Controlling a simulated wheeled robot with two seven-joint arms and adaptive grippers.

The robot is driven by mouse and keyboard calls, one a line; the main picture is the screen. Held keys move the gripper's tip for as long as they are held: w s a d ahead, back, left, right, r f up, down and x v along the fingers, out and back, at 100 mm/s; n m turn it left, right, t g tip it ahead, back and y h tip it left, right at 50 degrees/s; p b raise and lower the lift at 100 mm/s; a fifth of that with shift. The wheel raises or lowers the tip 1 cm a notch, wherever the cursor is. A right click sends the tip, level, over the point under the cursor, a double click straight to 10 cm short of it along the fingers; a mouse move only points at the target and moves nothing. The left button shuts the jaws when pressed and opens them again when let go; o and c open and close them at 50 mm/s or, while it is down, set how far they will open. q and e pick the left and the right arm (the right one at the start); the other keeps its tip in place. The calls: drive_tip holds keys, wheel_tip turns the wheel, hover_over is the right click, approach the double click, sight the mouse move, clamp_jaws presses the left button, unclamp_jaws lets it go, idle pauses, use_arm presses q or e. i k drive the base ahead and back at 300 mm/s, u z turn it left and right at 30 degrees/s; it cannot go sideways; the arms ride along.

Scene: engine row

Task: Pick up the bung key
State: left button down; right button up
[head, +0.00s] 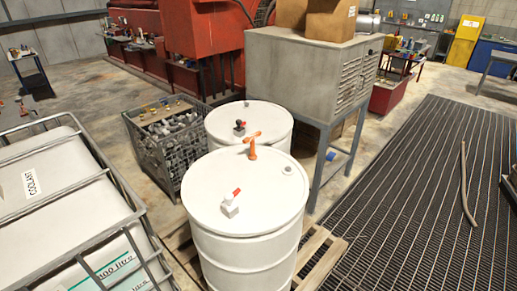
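An orange T-shaped tool (252,146), which looks like the bung key, stands upright at the far side of the lid of the front white drum (245,190). Its crossbar is on top and its lower end meets the lid near the rim. I cannot tell whether it sits in a bung. A white tap with a red handle (231,204) is on the near part of the same lid. Neither of my grippers can be made out in the head view. Nothing is seen touching the orange tool.
A second white drum (225,125) with a dark fitting stands just behind. A caged coolant tank (45,180) is at left, a wire crate (155,150) behind it. A grey cabinet on a stand (290,70) is at back right. Dark floor grating (410,200) with a hose (465,185) lies right.

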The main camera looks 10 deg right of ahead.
sight(252, 156)
drive_tip(key=z, duration=1.85)
drive_tip(key=i, duration=3.5)
drive_tip(key=u, duration=4.8)
